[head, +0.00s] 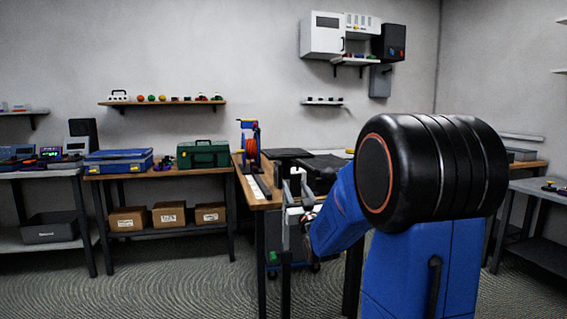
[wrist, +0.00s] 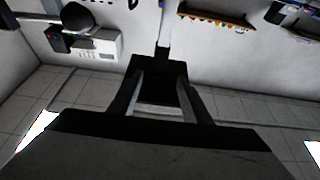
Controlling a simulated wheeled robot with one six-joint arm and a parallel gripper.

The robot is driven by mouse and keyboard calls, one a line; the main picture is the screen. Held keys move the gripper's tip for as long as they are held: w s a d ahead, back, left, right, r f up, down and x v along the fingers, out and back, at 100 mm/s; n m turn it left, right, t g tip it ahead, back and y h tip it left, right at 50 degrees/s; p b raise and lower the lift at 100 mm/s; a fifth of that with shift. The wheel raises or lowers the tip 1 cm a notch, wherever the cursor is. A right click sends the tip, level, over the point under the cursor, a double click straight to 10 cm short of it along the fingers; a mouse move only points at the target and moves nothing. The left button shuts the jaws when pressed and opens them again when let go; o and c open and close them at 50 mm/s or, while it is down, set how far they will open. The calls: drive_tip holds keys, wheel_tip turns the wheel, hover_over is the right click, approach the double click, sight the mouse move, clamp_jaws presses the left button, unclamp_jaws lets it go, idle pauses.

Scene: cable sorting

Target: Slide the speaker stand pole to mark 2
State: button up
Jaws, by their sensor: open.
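My gripper (head: 294,176) is open in the head view, raised at the front of the wooden workbench (head: 245,178). A flat black plate (head: 290,153), which looks like the top of the speaker stand, shows just behind and above it. In the wrist view, which is upside down, the open fingers of my gripper (wrist: 160,78) point toward a dark plate. A thin pale upright, probably the speaker stand pole (wrist: 162,22), rises in the picture beyond the fingers. I cannot tell whether it lies between them. The number marks cannot be read.
A blue cable reel (head: 250,143) with orange cable stands on the bench near a pale strip (head: 262,187). A green toolbox (head: 203,153) and a blue case (head: 118,161) sit on the left bench. A dark bulky object (head: 325,166) lies right of the plate.

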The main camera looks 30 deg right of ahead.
sight(283, 161)
drive_tip(key=x, duration=1.7)
drive_tip(key=shift+w+f, duration=0.1)
drive_tip(key=shift+c, duration=0.4)
clamp_jaws()
wheel_tip(283, 161, down, 14)
drive_tip(key=shift+o, duration=0.4)
unclamp_jaws()
